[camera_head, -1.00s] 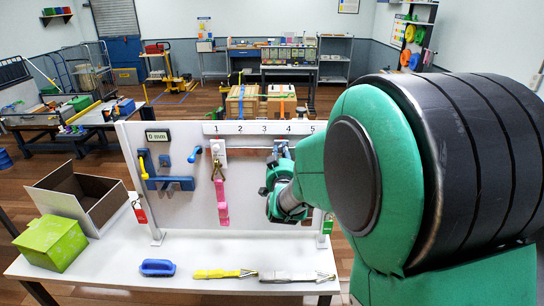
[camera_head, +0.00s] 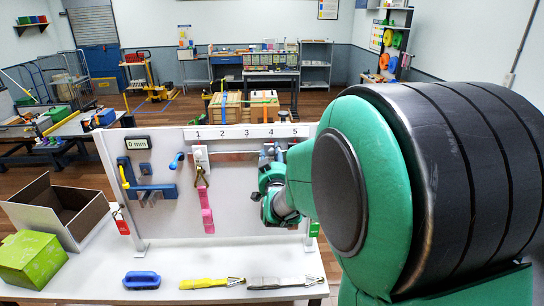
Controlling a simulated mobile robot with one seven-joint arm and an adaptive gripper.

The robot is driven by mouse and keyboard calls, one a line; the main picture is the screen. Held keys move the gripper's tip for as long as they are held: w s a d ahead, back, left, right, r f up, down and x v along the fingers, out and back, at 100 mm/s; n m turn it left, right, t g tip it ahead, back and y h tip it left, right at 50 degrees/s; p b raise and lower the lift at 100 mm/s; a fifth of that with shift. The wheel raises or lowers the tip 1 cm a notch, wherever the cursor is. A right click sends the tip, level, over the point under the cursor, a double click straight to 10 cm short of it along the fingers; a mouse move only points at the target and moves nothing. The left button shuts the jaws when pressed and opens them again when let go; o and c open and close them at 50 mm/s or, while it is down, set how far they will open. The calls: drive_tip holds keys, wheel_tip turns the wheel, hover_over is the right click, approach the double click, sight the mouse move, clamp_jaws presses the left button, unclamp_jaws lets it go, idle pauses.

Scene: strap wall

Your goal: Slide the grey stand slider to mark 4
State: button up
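A light grey slider (camera_head: 201,155) sits on the wall board's horizontal rail (camera_head: 236,152), under mark 1 of the number strip (camera_head: 247,132). A hook and a pink strap (camera_head: 206,208) hang below it. A blue knob (camera_head: 177,160) is at the rail's left end. A blue piece (camera_head: 267,153) shows near mark 4 (camera_head: 283,132). My gripper (camera_head: 270,190) is in front of the board's right part, below mark 4 and right of the grey slider. It is clearly apart from that slider. Its fingers are small and partly hidden, so I cannot tell their opening.
A blue caliper (camera_head: 149,185) and a "0 mm" display (camera_head: 137,143) are on the board's left. The table (camera_head: 190,262) holds an open box (camera_head: 78,218), a green box (camera_head: 32,258), a blue handle (camera_head: 141,280) and straps (camera_head: 212,284). My arm covers the right side.

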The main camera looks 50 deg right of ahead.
drive_tip(key=shift+s+a, duration=0.1)
drive_tip(key=v, duration=1.1)
drive_tip(key=shift+s+a, duration=0.25)
idle(0.5)
drive_tip(key=w+a+f+n+g+y+b, duration=0.1)
drive_tip(key=w+a+n+y, duration=0.3)
drive_tip(key=a, duration=0.6)
drive_tip(key=a+f+n+y+b, duration=0.1)
drive_tip(key=a+y, duration=0.4)
drive_tip(key=a, duration=0.6)
drive_tip(key=s+a+f+n+g+y+b, duration=0.1)
drive_tip(key=s+a+n+g+y, duration=0.2)
drive_tip(key=s+a, duration=1)
drive_tip(key=s+n+g, duration=0.1)
drive_tip(key=s+g, duration=0.2)
drive_tip(key=shift+s+a+f+y+b, duration=0.35)
drive_tip(key=shift+a+y, duration=0.05)
